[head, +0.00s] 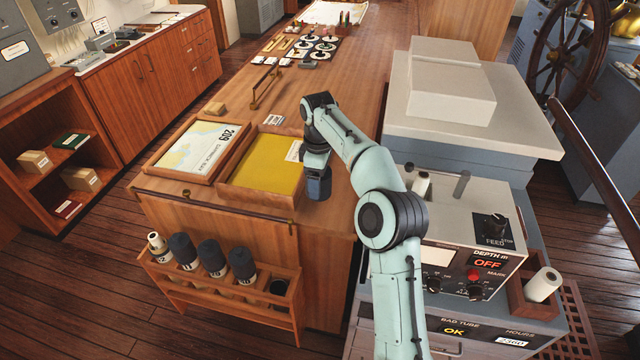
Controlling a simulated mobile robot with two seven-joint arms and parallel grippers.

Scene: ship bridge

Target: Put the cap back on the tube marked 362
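A chart-tube rack (225,297) hangs on the end of the wooden chart table. Three tubes with dark caps (183,247) stand in it. At its left end a white roll (156,241) shows without a dark cap; at its right end is a dark round opening (280,287). The tube labels are too small to read surely, so I cannot tell which is 362. My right arm reaches over the table; its gripper (318,187) points down beside the yellow tray. A dark blue-grey block shows there; I cannot tell whether it is a cap or part of the gripper. My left gripper is out of view.
A framed chart (197,148) and a yellow-lined tray (268,170) lie on the table. A brass rail (265,84) stands farther back. The depth recorder (465,240) is at right, with a white roll (543,284) in a wooden holder.

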